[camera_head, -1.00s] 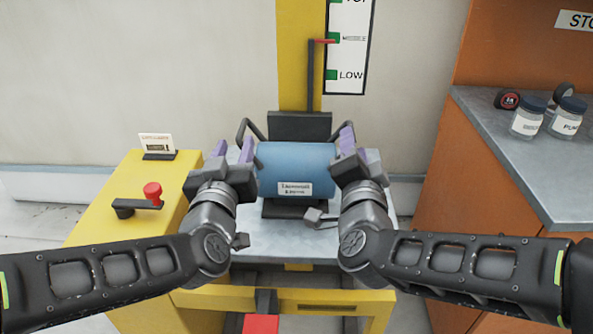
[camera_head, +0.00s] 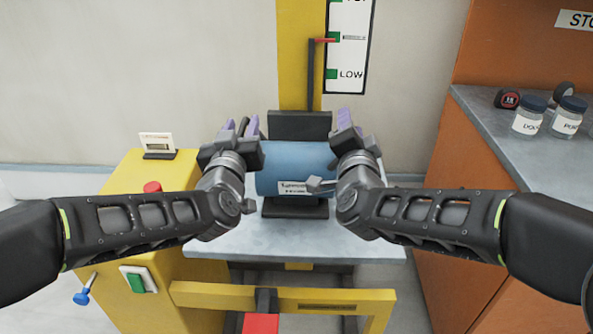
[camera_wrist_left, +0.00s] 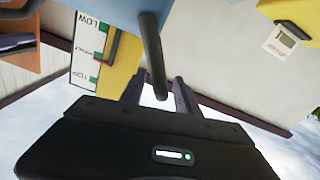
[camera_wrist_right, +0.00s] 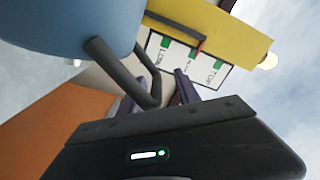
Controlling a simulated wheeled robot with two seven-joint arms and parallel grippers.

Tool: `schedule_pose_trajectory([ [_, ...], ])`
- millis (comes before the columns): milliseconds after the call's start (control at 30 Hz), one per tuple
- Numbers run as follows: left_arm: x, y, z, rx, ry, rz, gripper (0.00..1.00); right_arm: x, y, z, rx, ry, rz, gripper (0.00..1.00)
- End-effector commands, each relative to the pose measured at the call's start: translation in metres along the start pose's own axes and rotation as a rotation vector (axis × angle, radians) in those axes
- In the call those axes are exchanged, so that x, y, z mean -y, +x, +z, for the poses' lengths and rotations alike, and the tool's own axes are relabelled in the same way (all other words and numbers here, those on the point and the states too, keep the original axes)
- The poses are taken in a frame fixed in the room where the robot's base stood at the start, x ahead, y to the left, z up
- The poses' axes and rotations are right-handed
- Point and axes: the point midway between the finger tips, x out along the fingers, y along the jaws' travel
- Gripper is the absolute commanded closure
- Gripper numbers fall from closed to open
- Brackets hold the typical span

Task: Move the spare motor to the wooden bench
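The spare motor, a blue cylinder (camera_head: 290,160) with a white label, sits on a dark cradle on the grey platform (camera_head: 300,242) of a yellow lift. A dark bar handle shows at its side in the left wrist view (camera_wrist_left: 152,55) and another in the right wrist view (camera_wrist_right: 120,68). My left gripper (camera_head: 240,127) is at the motor's left end, open, its fingers on either side of the handle bar with a gap. My right gripper (camera_head: 346,120) is at the right end, also open, with the handle reaching between its fingers. I cannot make out a wooden bench.
An orange cabinet (camera_head: 465,175) with a grey top stands at right, bearing jars (camera_head: 528,115) and a tape measure (camera_head: 507,98). The yellow mast (camera_head: 298,60) rises behind the motor, beside a level chart (camera_head: 350,50). A yellow control box with a red knob (camera_head: 152,187) is at left.

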Motion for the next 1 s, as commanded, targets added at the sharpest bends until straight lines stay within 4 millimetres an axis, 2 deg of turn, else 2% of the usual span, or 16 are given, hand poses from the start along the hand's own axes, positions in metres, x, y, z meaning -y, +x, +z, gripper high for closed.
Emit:
schedule_pose_trajectory([
  [67,-0.0001,-0.0002,0.0000,0.000,0.000,0.000,0.66,0.0000,-0.0001,0.0000,0.000,0.000,0.000,0.65],
  [500,-0.0008,-0.0004,-0.0002,0.000,0.000,0.002,1.00,0.0022,-0.0004,-0.0001,0.000,0.000,-0.004,1.00],
  [1000,-0.0042,-0.0010,-0.0001,0.001,0.002,0.008,1.00,0.0053,-0.0006,-0.0002,-0.001,0.002,-0.010,1.00],
])
